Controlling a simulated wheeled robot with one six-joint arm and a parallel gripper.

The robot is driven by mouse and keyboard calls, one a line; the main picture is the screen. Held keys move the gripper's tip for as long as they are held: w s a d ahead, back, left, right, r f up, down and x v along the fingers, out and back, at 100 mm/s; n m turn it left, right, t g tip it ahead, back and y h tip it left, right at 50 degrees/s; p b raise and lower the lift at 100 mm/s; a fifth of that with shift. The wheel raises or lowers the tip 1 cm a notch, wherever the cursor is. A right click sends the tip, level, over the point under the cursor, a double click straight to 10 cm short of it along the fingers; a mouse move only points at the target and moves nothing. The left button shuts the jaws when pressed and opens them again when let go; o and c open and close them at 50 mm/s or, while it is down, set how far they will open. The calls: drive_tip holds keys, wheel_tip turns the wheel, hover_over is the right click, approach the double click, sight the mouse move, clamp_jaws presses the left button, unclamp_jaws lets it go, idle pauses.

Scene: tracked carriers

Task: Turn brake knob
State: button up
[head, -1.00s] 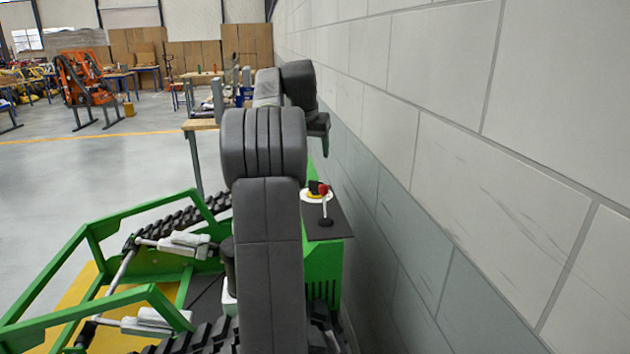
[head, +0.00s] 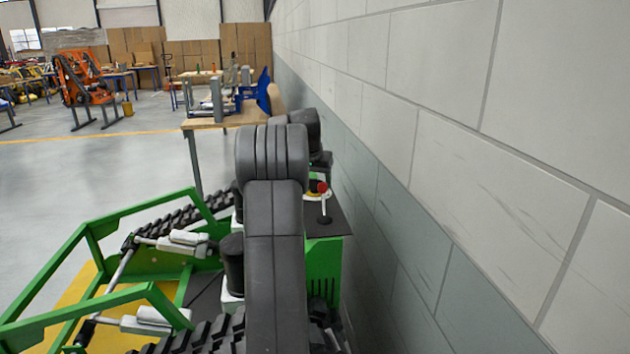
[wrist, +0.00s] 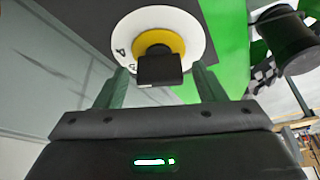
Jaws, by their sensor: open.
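The brake knob (wrist: 160,70) is a black block on a yellow ring in the middle of a white round dial (wrist: 188,28) with dark markings. My gripper (wrist: 161,74) is open, with one finger on each side of the knob in the wrist view. Gaps show between the knob and both fingers, and nothing is held. In the head view, my gripper (head: 320,160) is just above the panel top (head: 335,225) of the green machine. The dial is mostly hidden there by my arm and the red-tipped lever.
A red-tipped lever (head: 324,205) stands on the panel close to the dial. A grey block wall (head: 420,180) runs close along the right. Green rails (head: 70,260) and black tracks (head: 175,220) lie to the left. A workbench (head: 225,120) stands behind.

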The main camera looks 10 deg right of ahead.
drive_tip(key=c, duration=1)
drive_tip(key=shift+r+p, duration=0.1)
drive_tip(key=shift+p, duration=0.35)
drive_tip(key=shift+m, duration=0.4)
drive_tip(key=o, duration=1)
